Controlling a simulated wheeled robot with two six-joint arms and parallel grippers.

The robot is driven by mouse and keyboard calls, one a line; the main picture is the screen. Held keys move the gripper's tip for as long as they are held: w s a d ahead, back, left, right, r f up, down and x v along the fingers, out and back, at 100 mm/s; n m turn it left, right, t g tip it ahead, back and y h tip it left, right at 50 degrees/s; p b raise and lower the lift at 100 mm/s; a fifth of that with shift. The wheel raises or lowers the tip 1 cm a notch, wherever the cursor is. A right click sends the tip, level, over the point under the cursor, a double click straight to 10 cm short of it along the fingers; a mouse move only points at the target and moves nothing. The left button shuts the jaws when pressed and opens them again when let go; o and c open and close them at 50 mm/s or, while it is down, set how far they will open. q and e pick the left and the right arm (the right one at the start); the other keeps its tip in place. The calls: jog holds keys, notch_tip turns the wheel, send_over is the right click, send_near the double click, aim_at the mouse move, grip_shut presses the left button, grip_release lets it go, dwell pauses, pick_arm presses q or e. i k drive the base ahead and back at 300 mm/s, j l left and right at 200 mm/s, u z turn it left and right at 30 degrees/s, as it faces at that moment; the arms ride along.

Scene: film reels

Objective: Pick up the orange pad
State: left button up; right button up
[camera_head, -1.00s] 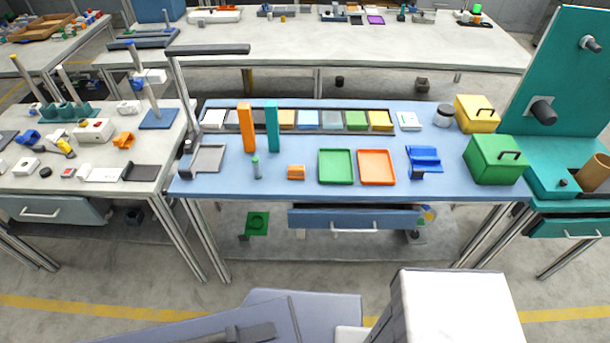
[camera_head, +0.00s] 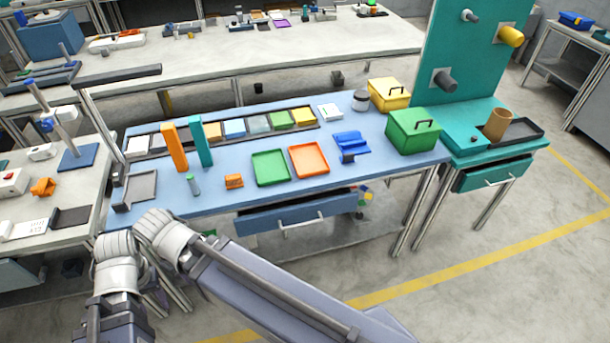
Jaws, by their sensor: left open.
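The orange pad (camera_head: 212,129) looks like the yellow-orange square in the long dark tray (camera_head: 170,142) at the back of the blue table. It lies just right of the teal upright block (camera_head: 201,143), beside a blue pad (camera_head: 234,127). Another pad in the row is largely hidden behind the orange upright block (camera_head: 175,148). My right gripper is not in view.
Both upright blocks stand close in front of the pad row. A green tray (camera_head: 271,168), an orange tray (camera_head: 309,159) and a blue holder (camera_head: 350,144) lie farther right. A lamp-like stand (camera_head: 115,130) rises at the left. A blue drawer (camera_head: 295,212) is open below.

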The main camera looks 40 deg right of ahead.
aim_at(234, 181)
jog(key=z, duration=0.8)
jog(key=i+l, duration=0.65)
jog(key=l, duration=0.3)
